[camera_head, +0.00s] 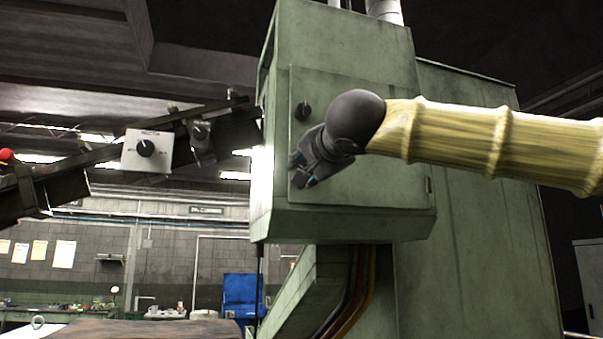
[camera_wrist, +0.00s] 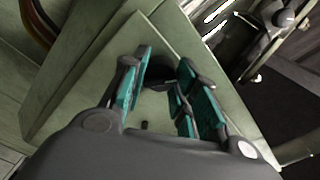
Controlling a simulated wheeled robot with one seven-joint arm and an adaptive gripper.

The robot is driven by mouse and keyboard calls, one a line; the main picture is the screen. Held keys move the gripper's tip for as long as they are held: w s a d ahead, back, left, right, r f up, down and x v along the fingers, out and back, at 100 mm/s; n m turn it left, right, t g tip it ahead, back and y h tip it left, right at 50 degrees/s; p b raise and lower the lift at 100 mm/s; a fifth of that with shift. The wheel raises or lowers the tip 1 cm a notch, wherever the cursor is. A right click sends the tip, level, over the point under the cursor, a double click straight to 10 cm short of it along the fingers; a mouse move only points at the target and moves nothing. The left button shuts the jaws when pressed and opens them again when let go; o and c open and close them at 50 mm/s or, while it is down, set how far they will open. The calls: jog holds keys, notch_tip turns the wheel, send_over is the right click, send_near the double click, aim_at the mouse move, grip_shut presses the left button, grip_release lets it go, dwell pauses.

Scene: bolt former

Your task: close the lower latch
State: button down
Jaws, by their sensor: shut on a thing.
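My gripper (camera_head: 305,172) is at the lower left part of the green cabinet door (camera_head: 385,180), at its left edge. It covers the spot below the upper latch (camera_head: 303,111), a black knob on the same door edge. In the wrist view my gripper (camera_wrist: 168,82) has its teal-padded fingers on either side of a dark piece, the lower latch (camera_wrist: 161,76), against the green door. It is shut on this latch, which the fingers largely hide, so its turn angle cannot be told. The door looks flush with the cabinet.
A dark rail with a white switch box (camera_head: 147,151) runs in from the left to the cabinet. Cables (camera_head: 350,290) run down below the cabinet. A blue bin (camera_head: 241,292) stands far behind. The space in front of the door is clear apart from my arm.

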jog(key=shift+r+n+p, duration=0.15)
jog(key=shift+n+p, duration=1.25)
jog(key=shift+p, duration=0.85)
jog(key=shift+n, duration=0.3)
jog(key=shift+p, duration=0.7)
jog(key=n+p, duration=0.2)
jog(key=p, duration=0.1)
jog(key=shift+n, duration=0.3)
jog(key=shift+n+p, duration=0.5)
jog(key=shift+p, duration=0.4)
jog(key=shift+f, duration=0.2)
jog(key=c, duration=0.9)
grip_release()
jog(key=shift+s, duration=0.1)
